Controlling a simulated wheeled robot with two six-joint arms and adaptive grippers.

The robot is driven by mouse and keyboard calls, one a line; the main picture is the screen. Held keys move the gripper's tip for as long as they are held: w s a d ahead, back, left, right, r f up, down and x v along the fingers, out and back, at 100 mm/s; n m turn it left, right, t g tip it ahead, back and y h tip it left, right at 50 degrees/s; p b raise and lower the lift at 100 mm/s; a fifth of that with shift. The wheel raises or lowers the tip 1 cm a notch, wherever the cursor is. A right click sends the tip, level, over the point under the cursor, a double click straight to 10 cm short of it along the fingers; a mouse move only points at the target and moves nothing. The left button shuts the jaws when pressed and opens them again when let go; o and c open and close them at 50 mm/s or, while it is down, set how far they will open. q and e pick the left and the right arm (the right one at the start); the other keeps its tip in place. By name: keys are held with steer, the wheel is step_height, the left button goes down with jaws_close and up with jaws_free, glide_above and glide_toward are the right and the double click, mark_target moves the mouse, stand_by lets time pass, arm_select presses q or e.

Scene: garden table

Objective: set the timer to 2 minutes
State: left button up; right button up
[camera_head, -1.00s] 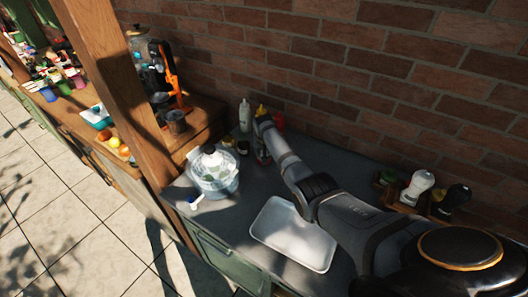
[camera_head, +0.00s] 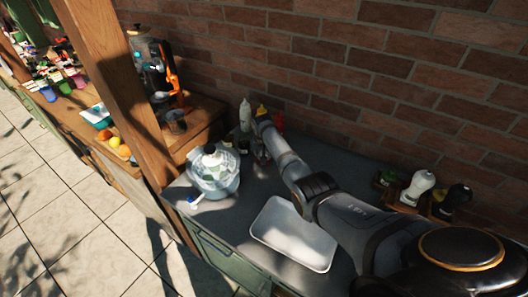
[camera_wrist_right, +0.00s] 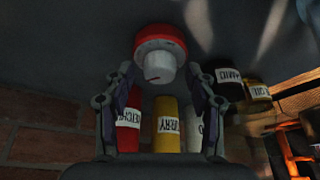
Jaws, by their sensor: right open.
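In the right wrist view, a round red timer with a white knob (camera_wrist_right: 158,66) stands beyond my fingers. A short dark mark shows on the knob. My right gripper (camera_wrist_right: 162,78) is open, with one finger on each side of the knob; I cannot tell whether either touches it. In the head view, my right arm reaches from the lower right to the wall side of the counter, where my right gripper (camera_head: 262,150) is small and hard to make out. The timer cannot be clearly seen there. My left gripper is out of view.
Behind the timer stand red (camera_wrist_right: 129,121), yellow (camera_wrist_right: 167,127) and white (camera_wrist_right: 192,128) bottles. Small dark jars (camera_wrist_right: 228,84) are beside them. On the counter are a clear bowl (camera_head: 226,185) and a pale tray (camera_head: 292,243). A brick wall (camera_head: 340,50) closes the back.

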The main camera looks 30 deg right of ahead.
steer(key=v, duration=1.2)
steer(key=shift+s, duration=0.1)
